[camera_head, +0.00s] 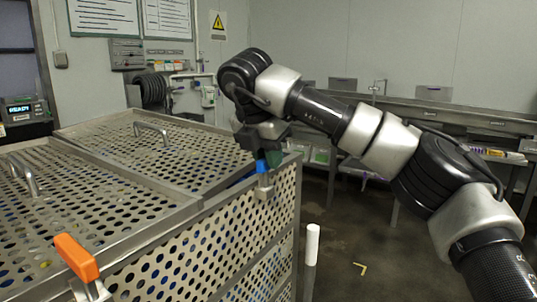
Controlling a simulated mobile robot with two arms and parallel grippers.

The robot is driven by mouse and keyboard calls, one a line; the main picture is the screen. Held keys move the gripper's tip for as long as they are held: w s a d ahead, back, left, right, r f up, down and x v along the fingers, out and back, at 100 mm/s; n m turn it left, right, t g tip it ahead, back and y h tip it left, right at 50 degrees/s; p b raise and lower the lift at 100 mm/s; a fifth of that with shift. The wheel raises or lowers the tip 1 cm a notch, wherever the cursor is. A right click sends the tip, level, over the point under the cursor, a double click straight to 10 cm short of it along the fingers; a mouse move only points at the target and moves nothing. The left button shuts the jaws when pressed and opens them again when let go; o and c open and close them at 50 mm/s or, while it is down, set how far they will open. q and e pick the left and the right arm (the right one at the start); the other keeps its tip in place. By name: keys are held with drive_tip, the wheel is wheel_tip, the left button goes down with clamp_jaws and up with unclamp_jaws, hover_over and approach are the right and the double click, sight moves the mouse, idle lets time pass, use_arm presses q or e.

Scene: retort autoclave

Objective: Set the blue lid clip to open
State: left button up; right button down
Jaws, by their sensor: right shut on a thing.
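The blue lid clip (262,167) is on the front edge of the perforated metal basket (225,222), near its right corner. Only a small blue part and the grey piece below it show; my gripper hides the rest. My right gripper (264,157) comes down over the clip from above, at the end of my right arm, and is shut on it. The clip's exact setting is hard to tell. The perforated lid (190,160) lies flat on the basket. My left gripper is not in view.
An orange clip (77,257) stands on the basket's near edge at the lower left. Lid handles (150,131) rise from the top. A white-topped post (312,243) stands right of the basket. Counters (410,108) line the back wall, with open floor (385,240) before them.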

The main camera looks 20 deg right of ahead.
drive_tip(key=shift+r, duration=0.15)
drive_tip(key=c, duration=1.1)
unclamp_jaws()
drive_tip(key=v, duration=1)
drive_tip(key=shift+a+r+p, duration=0.15)
drive_tip(key=shift+r+p, duration=0.15)
drive_tip(key=shift+r, duration=0.05)
